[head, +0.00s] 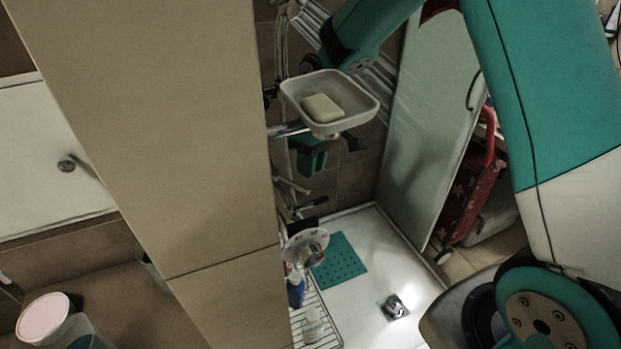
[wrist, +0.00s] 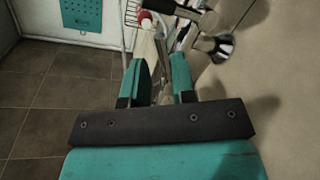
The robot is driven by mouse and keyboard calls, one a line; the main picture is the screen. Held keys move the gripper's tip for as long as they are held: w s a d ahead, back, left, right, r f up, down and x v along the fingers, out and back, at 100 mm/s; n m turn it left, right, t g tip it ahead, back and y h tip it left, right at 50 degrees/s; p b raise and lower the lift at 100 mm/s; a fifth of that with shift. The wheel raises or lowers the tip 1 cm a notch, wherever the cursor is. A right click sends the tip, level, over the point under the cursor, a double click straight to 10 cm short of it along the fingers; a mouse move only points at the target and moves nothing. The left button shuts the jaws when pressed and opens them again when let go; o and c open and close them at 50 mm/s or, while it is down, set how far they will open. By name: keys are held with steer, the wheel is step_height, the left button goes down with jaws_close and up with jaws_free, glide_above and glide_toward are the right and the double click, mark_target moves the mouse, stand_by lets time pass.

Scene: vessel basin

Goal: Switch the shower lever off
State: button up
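A chrome fitting with a dark-tipped handle (head: 311,203), which looks like the shower lever, is on the wall edge below the soap dish in the head view. A chrome knob on a round plate (head: 307,247) sits below it. In the wrist view a rounded chrome fitting (wrist: 216,45) lies ahead and right of my gripper; I cannot tell which of these it is. My gripper (wrist: 158,66) has its two teal fingers apart, with no clear object held between them. In the head view my gripper is partly hidden behind the soap dish.
A soap dish (head: 350,112) with soap (head: 321,108) sticks out close to my arm. White water streaks show behind it. A glass panel (head: 430,110) stands right. A wire rack (head: 311,312) with bottles and a teal mat (head: 339,262) are below. A tiled wall (head: 150,110) blocks the left.

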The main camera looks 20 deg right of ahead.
mark_target(308, 190)
steer(key=f, duration=0.3)
steer(key=a+f, duration=0.1)
steer(key=shift+s+f+p, duration=0.25)
steer(key=shift+f+p, duration=0.05)
steer(key=shift+f, duration=0.1)
steer(key=shift+d, duration=0.1)
jaws_close()
